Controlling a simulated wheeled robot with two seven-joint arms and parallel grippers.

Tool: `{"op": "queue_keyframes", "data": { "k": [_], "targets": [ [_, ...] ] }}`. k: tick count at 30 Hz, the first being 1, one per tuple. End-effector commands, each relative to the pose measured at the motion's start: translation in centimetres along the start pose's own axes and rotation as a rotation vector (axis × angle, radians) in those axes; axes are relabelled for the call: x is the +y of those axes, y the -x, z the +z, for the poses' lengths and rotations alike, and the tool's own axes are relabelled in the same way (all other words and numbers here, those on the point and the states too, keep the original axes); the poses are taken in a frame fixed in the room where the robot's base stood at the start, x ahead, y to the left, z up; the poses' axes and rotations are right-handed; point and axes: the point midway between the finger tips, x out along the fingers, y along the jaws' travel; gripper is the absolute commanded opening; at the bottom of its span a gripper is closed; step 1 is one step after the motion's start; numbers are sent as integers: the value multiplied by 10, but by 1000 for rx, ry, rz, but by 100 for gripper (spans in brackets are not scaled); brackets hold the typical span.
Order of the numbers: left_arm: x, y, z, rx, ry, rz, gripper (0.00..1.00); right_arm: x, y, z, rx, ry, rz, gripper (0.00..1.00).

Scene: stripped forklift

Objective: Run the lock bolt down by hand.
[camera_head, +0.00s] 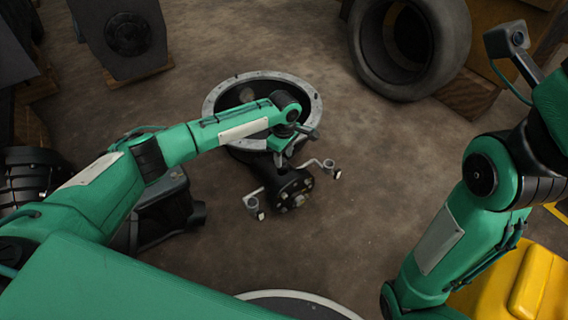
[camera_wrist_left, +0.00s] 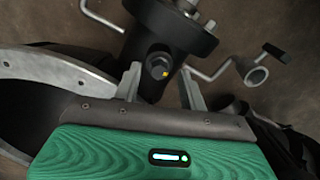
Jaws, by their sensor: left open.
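The lock bolt (camera_wrist_left: 158,66) shows in the left wrist view as a dark hex head with a small yellow mark, on the black neck of a hub. My left gripper (camera_wrist_left: 160,72) is open, with one finger on each side of the bolt and gaps between. How far the fingertips reach down along the bolt cannot be told. In the head view my left gripper (camera_head: 281,158) is over the neck of the black hub (camera_head: 294,190) and hides the bolt. My right arm is at the right, its gripper out of view.
A grey flanged ring (camera_head: 312,104) lies behind the hub. Bent cranks with cups (camera_head: 252,201) stick out on both sides of the hub. A large tyre (camera_head: 455,45) is at the back right, a yellow part (camera_head: 535,285) at the front right. Floor right of the hub is clear.

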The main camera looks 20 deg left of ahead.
Motion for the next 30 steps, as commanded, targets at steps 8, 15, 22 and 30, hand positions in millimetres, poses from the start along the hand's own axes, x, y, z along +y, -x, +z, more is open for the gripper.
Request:
{"op": "queue_keyframes", "data": {
  "k": [8,15,22,30],
  "targets": [
    [0,-18,0,1,0,1,42,-3,8,-4,5,0,1,58],
    [0,-18,0,0,0,1,42,-3,7,-4,5,0,0,58],
    [0,-18,0,0,-1,0,4,-3,7,-4,5,-1,0,58],
    [0,-16,0,0,-5,-1,0,-2,3,-3,7,-2,1,58]
  ]
}}
